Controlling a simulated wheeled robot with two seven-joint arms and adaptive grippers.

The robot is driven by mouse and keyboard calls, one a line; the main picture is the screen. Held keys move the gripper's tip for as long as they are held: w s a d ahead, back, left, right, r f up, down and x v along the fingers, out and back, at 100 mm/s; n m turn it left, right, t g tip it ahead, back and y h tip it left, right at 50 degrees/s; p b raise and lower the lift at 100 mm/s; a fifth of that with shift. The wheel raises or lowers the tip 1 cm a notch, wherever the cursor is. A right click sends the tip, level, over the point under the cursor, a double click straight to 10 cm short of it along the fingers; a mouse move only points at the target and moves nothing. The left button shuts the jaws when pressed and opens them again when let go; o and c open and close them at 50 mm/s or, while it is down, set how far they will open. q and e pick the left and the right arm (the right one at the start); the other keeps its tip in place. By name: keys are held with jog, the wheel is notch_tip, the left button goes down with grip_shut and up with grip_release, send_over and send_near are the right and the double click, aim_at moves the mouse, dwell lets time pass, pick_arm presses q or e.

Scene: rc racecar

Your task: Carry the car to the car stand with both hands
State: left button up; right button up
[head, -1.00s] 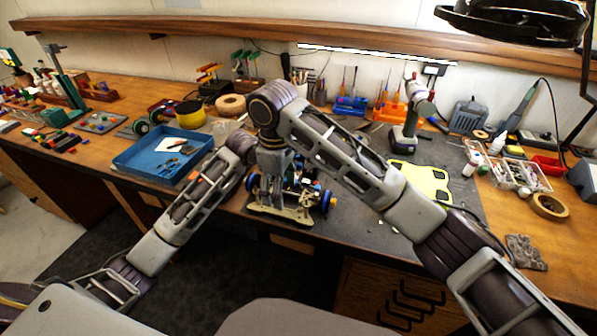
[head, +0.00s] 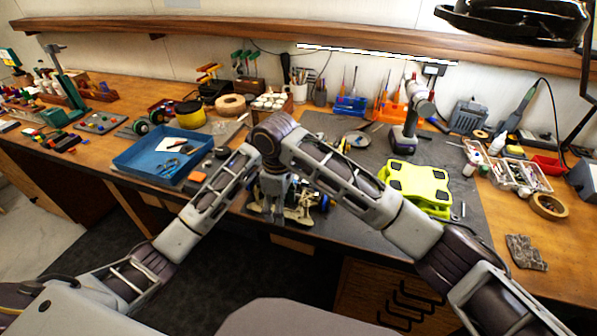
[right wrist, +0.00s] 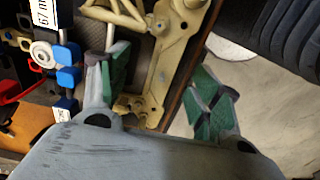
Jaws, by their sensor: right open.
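The yellow-green car stand (head: 418,186) lies on the mat right of the car.
A blue tray (head: 135,160) with tools is left of the car. A drill (head: 405,135) stands behind the stand. Bare mat (head: 375,150) shows behind the right forearm.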

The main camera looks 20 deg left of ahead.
pick_arm(q)
jog(key=c, duration=1.4)
pick_arm(e)
jog(key=c, duration=1.4)
pick_arm(q)
grip_shut()
pick_arm(e)
grip_shut()
